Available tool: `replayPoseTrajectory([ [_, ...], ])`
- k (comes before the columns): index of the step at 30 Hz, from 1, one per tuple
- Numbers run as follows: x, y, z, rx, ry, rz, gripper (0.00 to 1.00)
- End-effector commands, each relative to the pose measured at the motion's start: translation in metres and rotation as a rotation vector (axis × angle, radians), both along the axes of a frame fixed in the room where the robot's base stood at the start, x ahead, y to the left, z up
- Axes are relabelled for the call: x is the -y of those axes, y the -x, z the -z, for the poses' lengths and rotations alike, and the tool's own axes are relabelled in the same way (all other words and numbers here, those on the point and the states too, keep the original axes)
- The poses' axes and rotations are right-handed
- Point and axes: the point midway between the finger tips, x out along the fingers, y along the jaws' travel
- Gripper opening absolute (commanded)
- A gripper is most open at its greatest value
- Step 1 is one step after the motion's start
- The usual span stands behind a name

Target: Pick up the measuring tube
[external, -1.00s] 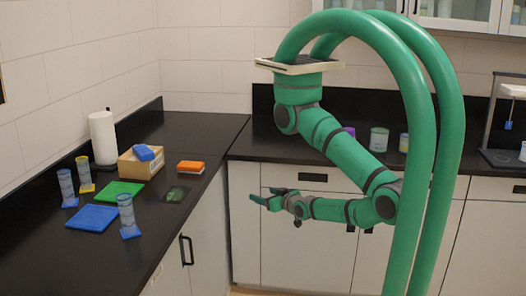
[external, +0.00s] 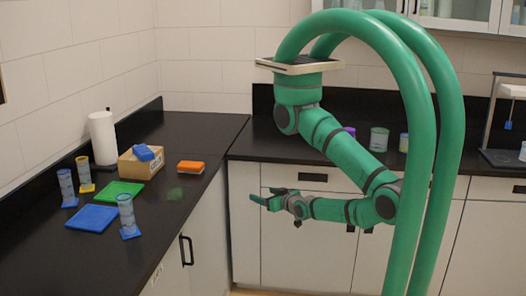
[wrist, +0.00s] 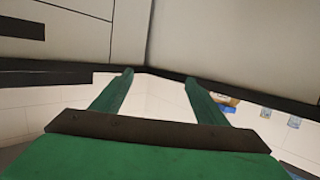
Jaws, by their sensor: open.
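Three clear measuring tubes stand upright on the left counter in the external view. One with a blue base (external: 126,211) is nearest the front, beside the blue mat. Another with a blue base (external: 66,186) is at the far left. One with a yellow base (external: 84,172) stands just right of it. My gripper (external: 259,199) is open and empty, out in front of the cabinets, well to the right of the tubes. In the wrist view its two green fingers (wrist: 158,78) are apart with nothing between them; small bluish tube-like shapes (wrist: 293,122) show far off at right.
The left counter holds a blue mat (external: 91,218), a green mat (external: 119,195), a cardboard box (external: 141,166) with a blue item on top, an orange block (external: 191,167) and a white paper roll (external: 102,138). Clear floor space lies between my gripper and the counter edge.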

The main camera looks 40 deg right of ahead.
Motion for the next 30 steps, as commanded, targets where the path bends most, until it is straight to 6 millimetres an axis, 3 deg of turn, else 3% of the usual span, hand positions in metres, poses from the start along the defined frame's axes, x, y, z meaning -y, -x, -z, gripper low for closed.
replayPoseTrajectory([
  [2,0.000,0.000,0.000,0.000,0.000,0.000,0.67],
  [4,0.000,0.000,0.000,0.000,0.000,0.000,0.55],
  [13,-0.001,-0.001,0.000,0.002,0.000,-0.002,0.55],
  [17,-0.010,-0.015,-0.004,0.031,0.000,-0.030,0.55],
  [23,-0.053,-0.066,-0.020,0.138,0.002,-0.136,0.55],
  [30,-0.127,-0.121,-0.055,0.277,0.001,-0.296,0.55],
])
